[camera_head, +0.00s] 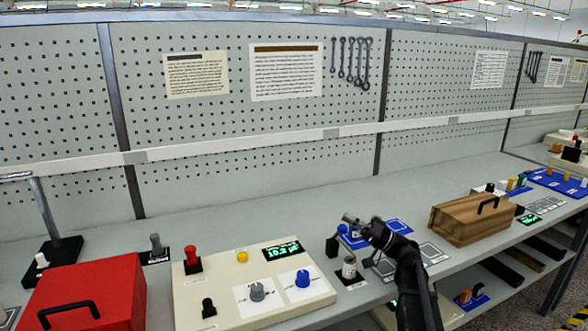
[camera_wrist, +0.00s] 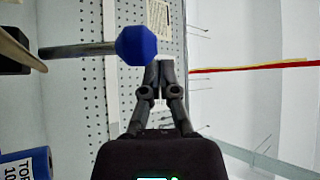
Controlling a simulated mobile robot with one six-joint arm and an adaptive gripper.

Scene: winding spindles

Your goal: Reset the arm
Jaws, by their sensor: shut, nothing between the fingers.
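My arm reaches up from the lower right in the head view, and my gripper (camera_head: 352,219) is above the bench at its middle, small and dark there. In the wrist view my gripper (camera_wrist: 160,66) is shut, its two fingers together with nothing between them. A blue faceted knob (camera_wrist: 137,46) on a metal rod is just left of the fingertips in that view; I cannot tell how far apart they are in depth.
A cream control panel (camera_head: 215,305) with knobs and a green display stands left of my arm. A red box (camera_head: 120,275) is at the far left. A wooden box (camera_head: 470,221) with a black handle is to the right. A perforated wall (camera_head: 230,130) stands behind the bench.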

